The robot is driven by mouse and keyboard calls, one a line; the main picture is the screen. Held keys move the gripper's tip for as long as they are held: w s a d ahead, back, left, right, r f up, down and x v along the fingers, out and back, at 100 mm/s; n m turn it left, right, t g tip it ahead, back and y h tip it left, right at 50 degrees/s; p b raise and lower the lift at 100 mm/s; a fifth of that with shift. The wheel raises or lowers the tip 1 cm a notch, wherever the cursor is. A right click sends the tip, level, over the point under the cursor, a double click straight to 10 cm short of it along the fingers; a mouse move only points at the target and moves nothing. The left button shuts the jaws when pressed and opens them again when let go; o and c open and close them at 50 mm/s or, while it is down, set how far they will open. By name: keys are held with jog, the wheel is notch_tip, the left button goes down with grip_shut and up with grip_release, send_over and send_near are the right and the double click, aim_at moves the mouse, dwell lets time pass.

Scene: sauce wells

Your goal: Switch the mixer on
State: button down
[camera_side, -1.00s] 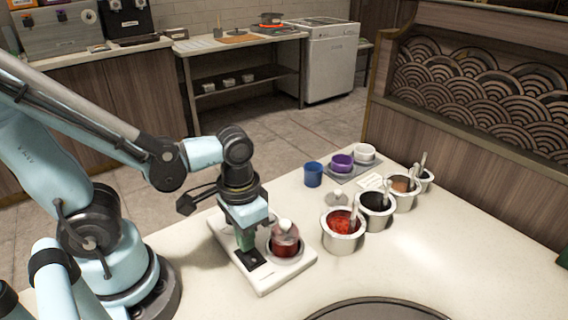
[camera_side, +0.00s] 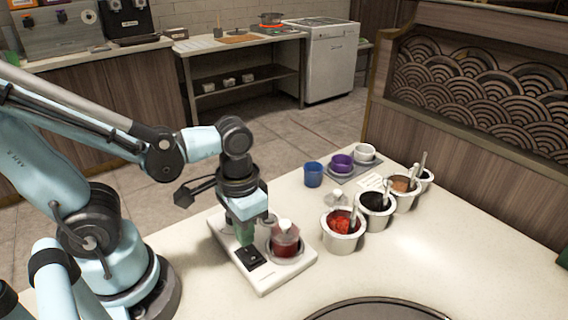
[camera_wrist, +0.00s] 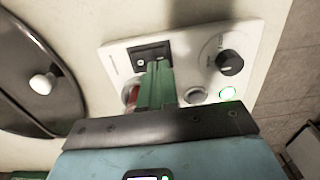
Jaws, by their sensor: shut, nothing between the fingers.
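The mixer (camera_side: 268,277) is a white base on the counter. A black rocker switch (camera_side: 250,257) sits at its front end and also shows in the wrist view (camera_wrist: 141,59). A cup of red sauce (camera_side: 285,243) with a pale lid knob stands in the mixer's round seat; its outline looks blurred. My gripper (camera_side: 246,241) is shut and empty. Its green fingers (camera_wrist: 158,66) point down just above the switch and hide part of the panel.
Several metal sauce pots (camera_side: 343,243) with spoons stand in a row to the right. A blue cup (camera_side: 313,175) and a grey tray (camera_side: 352,174) with cups are behind. A dark round plate (camera_side: 380,309) lies at the front. The counter right of the pots is clear.

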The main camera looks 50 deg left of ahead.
jog(key=shift+r, duration=2.4)
jog(key=w+a+r+t, duration=0.3)
jog(key=w+t, duration=0.4)
jog(key=shift+w+a+r, duration=0.2)
jog(key=shift+w+a, duration=0.15)
jog(key=shift+w, duration=0.05)
